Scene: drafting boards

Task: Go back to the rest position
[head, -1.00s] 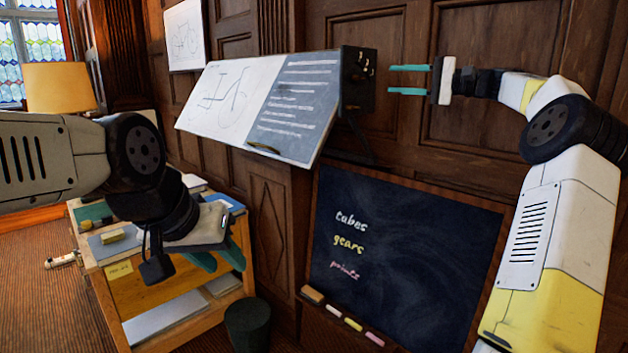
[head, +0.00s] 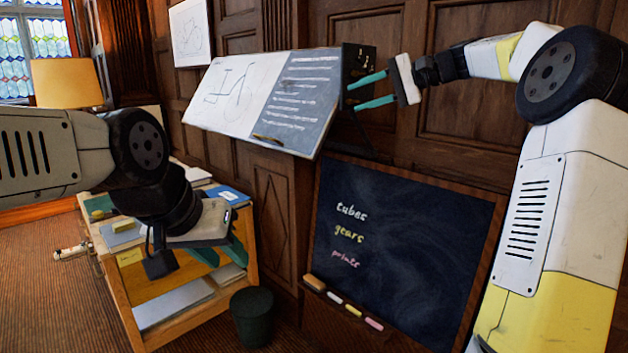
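My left gripper (head: 218,254) is at the left, pointing down in front of the wooden cart (head: 119,290). Its two teal fingers are apart and I see nothing between them. My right gripper (head: 372,90) is at the upper right, pointing left and tilted. Its teal fingers are spread with nothing between them. Their tips are close in the picture to the dark panel (head: 358,62) at the right end of the drafting board (head: 235,95); I cannot tell whether they touch it.
A framed chalkboard (head: 400,250) with chalk on its ledge stands below my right gripper. A dark bin (head: 252,316) stands on the floor beside the cart. A lamp (head: 67,82) is at the far left. Open carpet (head: 50,310) lies at the lower left.

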